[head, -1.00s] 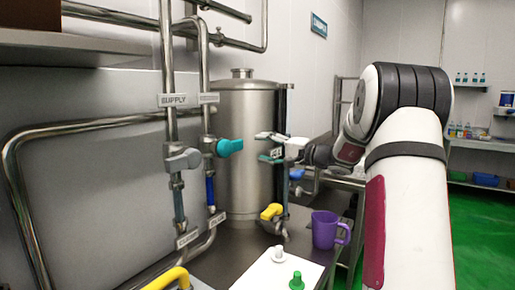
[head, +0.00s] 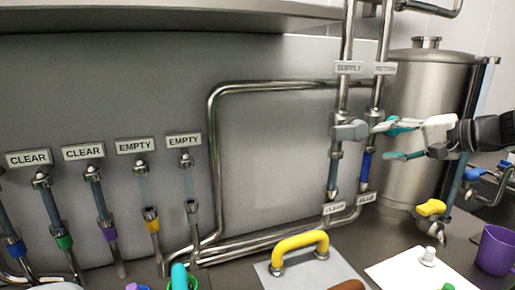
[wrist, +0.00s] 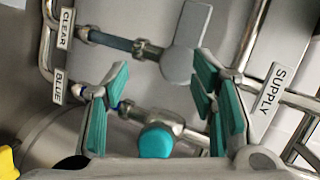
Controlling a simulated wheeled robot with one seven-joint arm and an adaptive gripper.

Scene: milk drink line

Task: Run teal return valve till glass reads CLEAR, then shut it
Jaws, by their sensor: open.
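The teal return valve handle (head: 400,123) is on the right-hand pipe, partly hidden by my gripper in the head view. In the wrist view the handle's rounded teal end (wrist: 155,141) shows between my fingers. My gripper (head: 392,142) is open, its teal-padded fingers spread to either side of the handle; it also shows in the wrist view (wrist: 160,85). I cannot tell whether a pad touches the handle. The return glass (head: 366,166) below the valve holds blue, and its label (head: 366,198) reads BLUE, as does the label in the wrist view (wrist: 60,87).
The grey supply valve (head: 350,130) is close on the left; its label (head: 334,208) reads CLEAR. A steel tank (head: 415,85) stands behind. A yellow handle (head: 431,207) and purple mug (head: 496,250) are lower right. Several labelled glasses line the left wall.

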